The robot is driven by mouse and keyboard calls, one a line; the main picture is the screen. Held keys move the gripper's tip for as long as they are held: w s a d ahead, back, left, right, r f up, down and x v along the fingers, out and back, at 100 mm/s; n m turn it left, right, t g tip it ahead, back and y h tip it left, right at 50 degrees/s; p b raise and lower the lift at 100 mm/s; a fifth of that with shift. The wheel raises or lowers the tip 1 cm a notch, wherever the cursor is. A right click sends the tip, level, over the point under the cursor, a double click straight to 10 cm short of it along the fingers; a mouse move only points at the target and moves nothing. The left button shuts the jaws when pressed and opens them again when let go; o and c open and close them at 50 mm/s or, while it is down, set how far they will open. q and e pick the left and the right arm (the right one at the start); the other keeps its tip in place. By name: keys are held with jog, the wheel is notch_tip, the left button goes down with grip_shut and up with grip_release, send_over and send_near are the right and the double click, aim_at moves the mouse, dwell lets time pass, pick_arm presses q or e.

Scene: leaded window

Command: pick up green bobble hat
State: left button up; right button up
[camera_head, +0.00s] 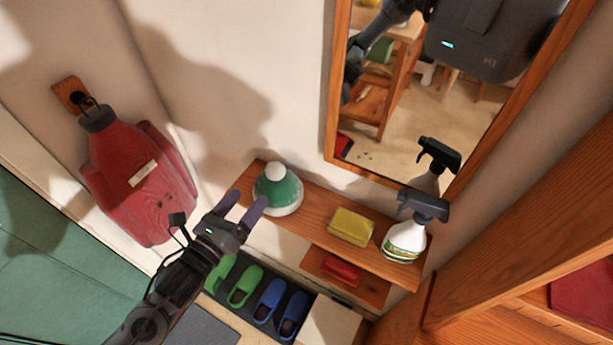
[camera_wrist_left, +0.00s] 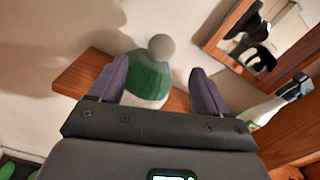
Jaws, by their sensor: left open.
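The green bobble hat (camera_head: 277,190), with a white bobble on top and a pale brim, sits upright at the left end of a wooden wall shelf (camera_head: 315,227). My left gripper (camera_head: 244,206) is open, with its purple fingers pointing toward the hat from its lower left. In the left wrist view the hat (camera_wrist_left: 148,78) shows between the two spread fingertips (camera_wrist_left: 160,78), partly hidden below by the gripper body. The fingers do not appear closed on it; I cannot tell whether they touch it. My right gripper is not in view as a direct sight.
A yellow sponge (camera_head: 351,227) and a spray bottle (camera_head: 409,232) stand further right on the shelf. A red item (camera_head: 341,270) lies on a lower ledge. A mirror (camera_head: 333,95) hangs above, a red coat (camera_head: 140,180) hangs left, and green and blue shoes (camera_head: 268,300) stand below.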

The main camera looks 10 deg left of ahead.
aim_at(269, 173)
pick_arm(q)
jog(key=x, duration=0.4)
jog(key=shift+d+r, duration=0.15)
jog(key=shift+r, duration=0.05)
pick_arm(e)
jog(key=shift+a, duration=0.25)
pick_arm(q)
jog(key=shift+w+d, duration=0.1)
jog(key=shift+w, duration=0.6)
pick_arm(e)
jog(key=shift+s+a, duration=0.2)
pick_arm(q)
jog(key=shift+w+d+p, duration=0.2)
jog(key=shift+w+p, duration=0.1)
jog(key=shift+w, duration=0.05)
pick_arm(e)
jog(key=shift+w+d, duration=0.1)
pick_arm(q)
jog(key=shift+x, duration=2.5)
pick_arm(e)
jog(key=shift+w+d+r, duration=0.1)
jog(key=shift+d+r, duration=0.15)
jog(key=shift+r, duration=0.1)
pick_arm(q)
jog(key=shift+d+f, duration=0.1)
jog(key=shift+f, duration=0.1)
jog(key=c, duration=1.4)
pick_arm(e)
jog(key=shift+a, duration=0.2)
